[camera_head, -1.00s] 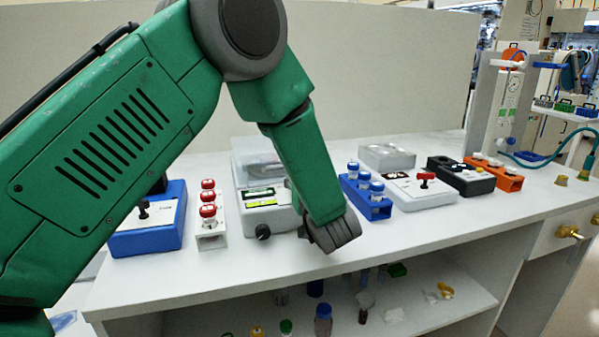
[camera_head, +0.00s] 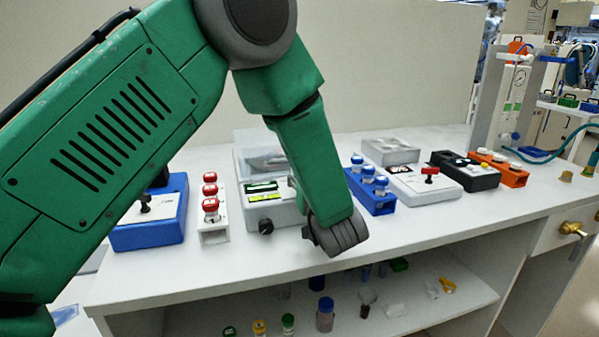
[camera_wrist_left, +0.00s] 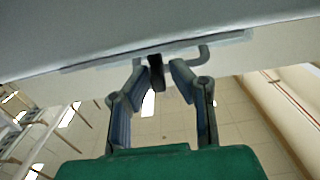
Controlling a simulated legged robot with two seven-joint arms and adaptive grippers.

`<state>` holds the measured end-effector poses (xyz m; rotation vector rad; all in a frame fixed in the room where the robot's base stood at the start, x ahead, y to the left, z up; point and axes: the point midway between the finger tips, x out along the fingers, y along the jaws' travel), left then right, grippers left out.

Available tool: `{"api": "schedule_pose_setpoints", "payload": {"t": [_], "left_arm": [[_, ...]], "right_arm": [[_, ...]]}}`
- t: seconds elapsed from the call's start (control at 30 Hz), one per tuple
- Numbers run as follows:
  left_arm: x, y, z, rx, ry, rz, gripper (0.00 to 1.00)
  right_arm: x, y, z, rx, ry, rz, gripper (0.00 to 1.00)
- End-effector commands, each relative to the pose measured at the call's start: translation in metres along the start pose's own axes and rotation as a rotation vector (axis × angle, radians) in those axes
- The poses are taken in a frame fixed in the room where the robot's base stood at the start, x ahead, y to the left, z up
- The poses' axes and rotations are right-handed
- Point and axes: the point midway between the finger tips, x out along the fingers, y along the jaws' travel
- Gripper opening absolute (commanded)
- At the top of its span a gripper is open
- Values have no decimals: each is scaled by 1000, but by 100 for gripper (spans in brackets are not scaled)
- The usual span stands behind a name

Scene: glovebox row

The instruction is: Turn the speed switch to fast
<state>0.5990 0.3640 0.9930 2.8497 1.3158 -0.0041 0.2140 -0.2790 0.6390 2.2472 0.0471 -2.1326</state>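A light grey device (camera_head: 277,213) with a small green display stands on the bench, with a black knob (camera_head: 265,226) on its front left. My left gripper (camera_head: 337,238) is in front of its right side, beyond the knob, and covers part of it. In the left wrist view the fingers of my left gripper (camera_wrist_left: 160,78) are apart, and a small dark piece (camera_wrist_left: 156,72) shows between their tips; I cannot tell whether they touch it. A blue box with a black lever (camera_head: 146,205) stands at the left. The labels are too small to read. My right gripper is not in view.
A white rack with red-capped vials (camera_head: 213,225) stands left of the device. A blue rack (camera_head: 372,196), a white box with a red switch (camera_head: 428,180) and a black box (camera_head: 465,173) are to the right. The bench's front strip is clear.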

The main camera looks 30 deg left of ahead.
Motion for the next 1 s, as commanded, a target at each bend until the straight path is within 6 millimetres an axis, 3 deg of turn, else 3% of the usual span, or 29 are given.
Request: {"api": "schedule_pose_setpoints", "payload": {"t": [0.2,0.4,0.6,1.0], "left_arm": [[-48,1,2,3,-1,4,19],[-80,0,3,2,-3,1,19],[-92,0,4,1,-5,0,19],[-93,0,4,2,-4,-1,19]], "right_arm": [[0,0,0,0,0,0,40],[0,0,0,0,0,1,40],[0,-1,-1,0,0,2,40],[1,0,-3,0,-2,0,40]]}}
